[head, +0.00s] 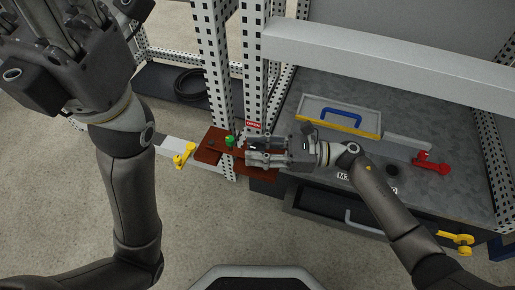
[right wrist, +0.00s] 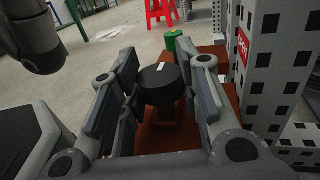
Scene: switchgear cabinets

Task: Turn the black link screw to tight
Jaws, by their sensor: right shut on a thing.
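The black link screw (right wrist: 160,86) is a round black knob with a white mark on top, standing on a red-brown board (right wrist: 190,115). In the right wrist view my right gripper (right wrist: 165,80) has one finger on each side of the knob and is shut on it. In the head view my right gripper (head: 247,151) is over the board (head: 207,154) beside the perforated post, and hides the knob. A green knob (right wrist: 172,40) stands just beyond; it also shows in the head view (head: 229,141). My left gripper (head: 45,55) is at the top left, away from the board; its fingertips are unclear.
Perforated posts (head: 253,70) rise close to my right gripper, with a red label (head: 252,125) on one. A yellow clamp-like part (head: 184,155) is left of the board. On the cabinet top (head: 300,130) are a blue-handled tray (head: 338,133) and a red part (head: 431,163).

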